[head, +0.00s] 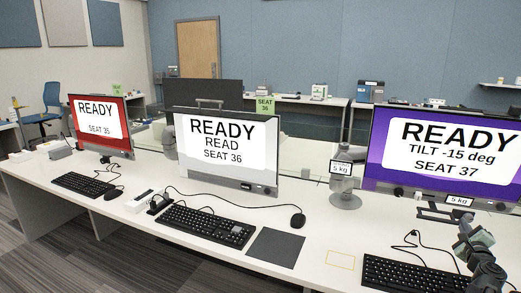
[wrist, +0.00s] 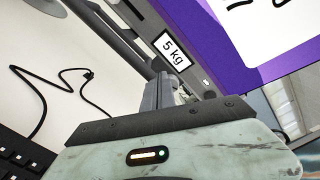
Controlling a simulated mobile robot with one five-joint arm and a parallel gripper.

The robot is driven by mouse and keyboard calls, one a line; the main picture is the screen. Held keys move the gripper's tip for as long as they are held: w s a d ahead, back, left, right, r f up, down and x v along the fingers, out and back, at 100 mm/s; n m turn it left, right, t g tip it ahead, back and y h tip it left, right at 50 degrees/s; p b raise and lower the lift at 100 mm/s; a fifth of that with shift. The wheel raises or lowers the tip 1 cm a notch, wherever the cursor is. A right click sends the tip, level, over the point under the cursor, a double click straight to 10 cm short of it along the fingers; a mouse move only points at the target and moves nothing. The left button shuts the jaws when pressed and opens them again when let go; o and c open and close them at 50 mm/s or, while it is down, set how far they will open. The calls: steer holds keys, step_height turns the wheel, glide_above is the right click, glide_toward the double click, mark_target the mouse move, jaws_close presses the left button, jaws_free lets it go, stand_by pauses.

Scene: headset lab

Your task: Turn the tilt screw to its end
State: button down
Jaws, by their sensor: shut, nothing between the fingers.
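The purple monitor (head: 375,160), reading "READY, TILT -15 deg, SEAT 37", stands at the right in the head view. Its lower edge and 5 kg label (wrist: 172,52) show in the wrist view, close beyond my gripper (wrist: 172,82). The fingers are shut and empty, pointing toward the monitor's underside and stand. In the head view my gripper (head: 464,222) is at the lower right, in front of the monitor's lower edge. I cannot pick out the tilt screw for certain; the fingers and gripper body hide part of the area under the monitor. I cannot tell whether the fingertips touch anything.
A black keyboard (head: 405,274) with a looped cable lies below the purple monitor. A grey stand with a 5 kg tag (head: 342,185) is left of it. The Seat 36 monitor (head: 228,155) and Seat 35 monitor (head: 101,122) stand further left. Desk between stand and keyboard is mostly clear.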

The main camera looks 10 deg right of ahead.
mark_target(462, 211)
steer(key=shift+x, duration=1.45)
steer(key=shift+s+d, duration=0.1)
steer(key=shift+r, duration=0.2)
steer(key=shift+s+d+r+p, duration=0.15)
steer(key=shift+d+r+p, duration=0.1)
steer(key=shift+r+p, duration=0.45)
steer(key=shift+s+d+r+p, duration=0.2)
steer(key=shift+p, duration=0.1)
